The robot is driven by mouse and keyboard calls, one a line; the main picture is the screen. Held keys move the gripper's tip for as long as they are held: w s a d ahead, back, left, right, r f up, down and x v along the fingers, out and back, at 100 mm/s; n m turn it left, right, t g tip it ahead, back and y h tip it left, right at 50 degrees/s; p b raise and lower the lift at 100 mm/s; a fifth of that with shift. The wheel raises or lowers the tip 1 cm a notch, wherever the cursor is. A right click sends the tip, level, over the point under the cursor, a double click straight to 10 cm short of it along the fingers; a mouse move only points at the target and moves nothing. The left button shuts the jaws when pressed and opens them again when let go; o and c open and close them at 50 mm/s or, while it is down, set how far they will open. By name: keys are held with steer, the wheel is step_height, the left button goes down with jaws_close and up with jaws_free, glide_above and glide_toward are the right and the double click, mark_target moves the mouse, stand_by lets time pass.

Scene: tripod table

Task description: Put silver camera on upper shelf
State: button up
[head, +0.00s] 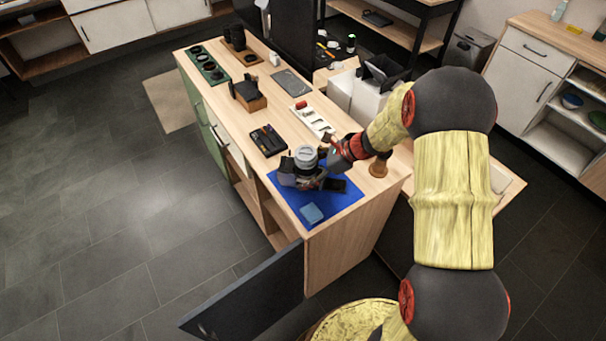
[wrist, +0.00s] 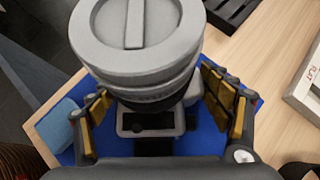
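The silver camera (head: 306,156) stands on the blue mat (head: 345,203) near the front end of the wooden counter. Its large round grey lens (wrist: 137,35) points up in the wrist view, with the smaller camera body (wrist: 150,122) below it. My gripper (wrist: 162,112) is open, with one yellow-padded finger on each side of the camera. Mat shows between the left finger and the body, and contact on the right is unclear. In the head view an open compartment with a shelf (head: 279,216) shows in the counter's side, its inside mostly hidden.
A dark cabinet door (head: 250,297) stands open below the counter's front end. A blue block (head: 311,213) and a dark flat item (head: 336,186) lie on the mat. Close by are a black case (head: 268,141), a white tray (head: 312,119) and a brown wooden piece (head: 379,166).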

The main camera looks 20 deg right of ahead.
steer(key=shift+s+a+f, duration=0.1)
steer(key=shift+s, duration=0.05)
steer(key=c, duration=1.2)
steer(key=shift+c, duration=0.5)
